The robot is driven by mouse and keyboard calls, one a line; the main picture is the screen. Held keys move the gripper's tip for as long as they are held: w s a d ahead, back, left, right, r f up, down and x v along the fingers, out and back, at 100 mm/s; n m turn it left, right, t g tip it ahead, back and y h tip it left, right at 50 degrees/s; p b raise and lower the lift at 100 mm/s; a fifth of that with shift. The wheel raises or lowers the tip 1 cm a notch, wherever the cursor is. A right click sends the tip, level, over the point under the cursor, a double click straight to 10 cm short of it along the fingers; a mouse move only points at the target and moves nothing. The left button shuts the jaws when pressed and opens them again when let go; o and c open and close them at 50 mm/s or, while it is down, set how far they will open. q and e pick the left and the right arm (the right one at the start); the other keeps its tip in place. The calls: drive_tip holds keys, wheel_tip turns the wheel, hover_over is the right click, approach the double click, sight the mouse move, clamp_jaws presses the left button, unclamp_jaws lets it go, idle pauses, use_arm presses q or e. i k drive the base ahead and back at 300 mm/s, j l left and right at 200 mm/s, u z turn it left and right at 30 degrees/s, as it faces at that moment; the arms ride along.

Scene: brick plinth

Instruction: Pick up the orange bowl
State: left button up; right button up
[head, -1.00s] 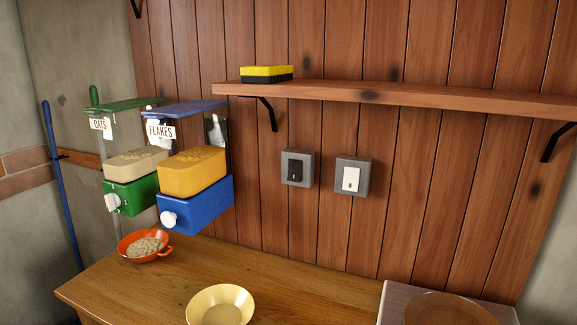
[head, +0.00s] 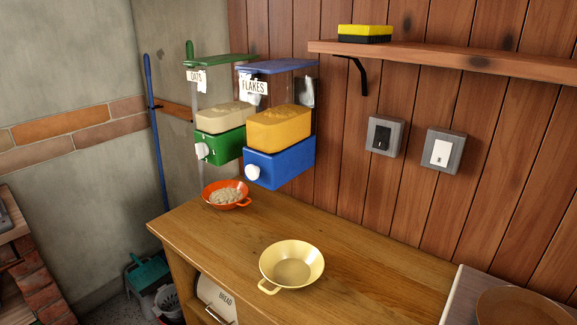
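The orange bowl (head: 240,202) stands upright at the far left end of the wooden counter, below the green oats dispenser. It holds a heap of pale oats (head: 225,195) and has a small handle on its right side. Neither of my grippers shows in the head view.
A yellow bowl (head: 291,264) stands empty mid-counter (head: 370,268). The oats dispenser (head: 222,147) and the flakes dispenser (head: 280,163) hang on the wall above the orange bowl. A brown plate (head: 520,309) is at the lower right. The counter between the bowls is clear.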

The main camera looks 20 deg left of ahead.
sight(225, 194)
drive_tip(key=i+j, duration=0.15)
drive_tip(key=j, duration=0.55)
drive_tip(key=i+j+z, duration=0.15)
drive_tip(key=j, duration=0.55)
drive_tip(key=i+j, duration=0.15)
drive_tip(key=j, duration=0.55)
drive_tip(key=i+j+z, duration=0.15)
drive_tip(key=j, duration=1.25)
drive_tip(key=i+z, duration=0.05)
